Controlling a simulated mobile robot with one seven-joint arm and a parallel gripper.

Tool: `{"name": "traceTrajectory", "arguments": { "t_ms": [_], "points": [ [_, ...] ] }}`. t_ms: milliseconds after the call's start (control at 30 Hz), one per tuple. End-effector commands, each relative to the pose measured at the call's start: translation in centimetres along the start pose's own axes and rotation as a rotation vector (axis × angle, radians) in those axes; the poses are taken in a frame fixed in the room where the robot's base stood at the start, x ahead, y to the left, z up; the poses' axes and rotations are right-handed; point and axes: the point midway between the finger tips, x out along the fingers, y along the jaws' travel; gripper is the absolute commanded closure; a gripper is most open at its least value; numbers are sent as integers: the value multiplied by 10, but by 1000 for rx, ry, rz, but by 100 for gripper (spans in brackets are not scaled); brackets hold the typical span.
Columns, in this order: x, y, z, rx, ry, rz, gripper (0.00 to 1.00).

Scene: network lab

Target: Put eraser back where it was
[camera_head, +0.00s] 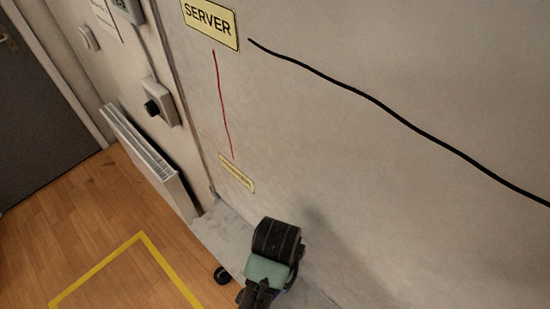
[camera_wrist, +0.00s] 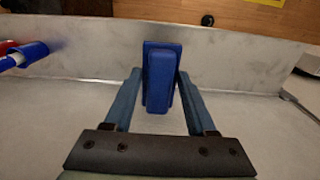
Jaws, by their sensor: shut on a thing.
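A blue eraser (camera_wrist: 160,75) stands out between the two fingers of my gripper (camera_wrist: 160,88) in the wrist view. The fingers are shut on its sides. A pale surface lies below it and a pale raised strip (camera_wrist: 100,50) stands behind it; I cannot tell whether the eraser touches either. In the head view my gripper end (camera_head: 275,245) is low in the picture, close to the pale wall (camera_head: 370,190). The eraser cannot be made out there.
Red, blue and white pen-like things (camera_wrist: 25,57) lie at the left in the wrist view. A thin metallic thing (camera_wrist: 298,104) lies at the right. In the head view a SERVER sign (camera_head: 210,22) hangs above, a radiator (camera_head: 148,155) is at left, and yellow tape (camera_head: 170,268) marks the wooden floor.

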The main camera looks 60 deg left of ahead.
Motion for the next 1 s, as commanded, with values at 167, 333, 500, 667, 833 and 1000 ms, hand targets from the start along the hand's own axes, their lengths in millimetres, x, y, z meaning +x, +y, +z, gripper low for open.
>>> {"name": "traceTrajectory", "arguments": {
  "t_ms": [167, 333, 500, 667, 833, 1000],
  "points": [
    [26, 0, 3, 0, -4, 2, 88],
    [39, 0, 3, -1, -4, 2, 88],
    [64, 0, 4, -1, -4, 3, 88],
    [69, 0, -1, -1, -1, 1, 88],
    [70, 0, -1, -1, 0, 1, 88],
    [72, 0, -1, -1, -1, 1, 40]
  ]
}}
